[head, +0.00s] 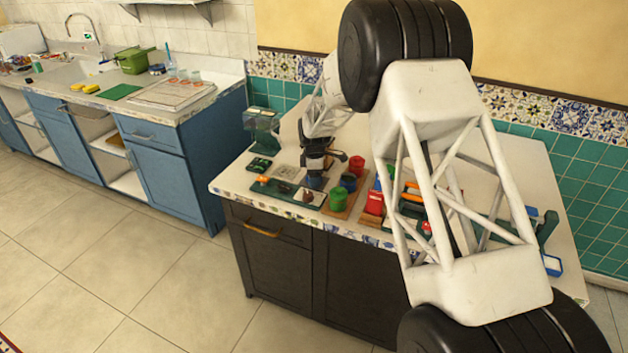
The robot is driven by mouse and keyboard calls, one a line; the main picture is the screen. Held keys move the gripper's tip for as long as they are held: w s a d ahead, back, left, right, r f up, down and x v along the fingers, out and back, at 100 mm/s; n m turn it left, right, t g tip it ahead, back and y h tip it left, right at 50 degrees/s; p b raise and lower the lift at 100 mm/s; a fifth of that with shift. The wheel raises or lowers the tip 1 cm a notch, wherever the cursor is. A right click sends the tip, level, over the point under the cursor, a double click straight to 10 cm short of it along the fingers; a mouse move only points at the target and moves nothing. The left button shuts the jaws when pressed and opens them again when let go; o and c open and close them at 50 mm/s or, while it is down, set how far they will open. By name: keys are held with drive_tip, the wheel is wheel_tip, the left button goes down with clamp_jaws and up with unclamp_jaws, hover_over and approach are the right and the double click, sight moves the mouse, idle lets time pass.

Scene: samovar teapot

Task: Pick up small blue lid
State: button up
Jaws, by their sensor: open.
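A blue canister (348,182) stands just to the right, between a green canister (338,200) and a red one (357,166).
A dark tray (275,188) with small items lies left of my gripper. A red box (374,203) stands right of the canisters. A green glassy device (262,128) stands at the counter's back left. My arm hides much of the counter's right side.

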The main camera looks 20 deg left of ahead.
idle(0.5)
drive_tip(key=c, duration=0.6)
drive_tip(key=shift+o, duration=0.2)
drive_tip(key=shift+r, duration=0.1)
drive_tip(key=shift+r, duration=4.95)
drive_tip(key=d+r, duration=0.2)
drive_tip(key=d, duration=1)
drive_tip(key=shift+w+d+r, duration=0.15)
drive_tip(key=shift+w+r, duration=0.05)
drive_tip(key=shift+w, duration=0.05)
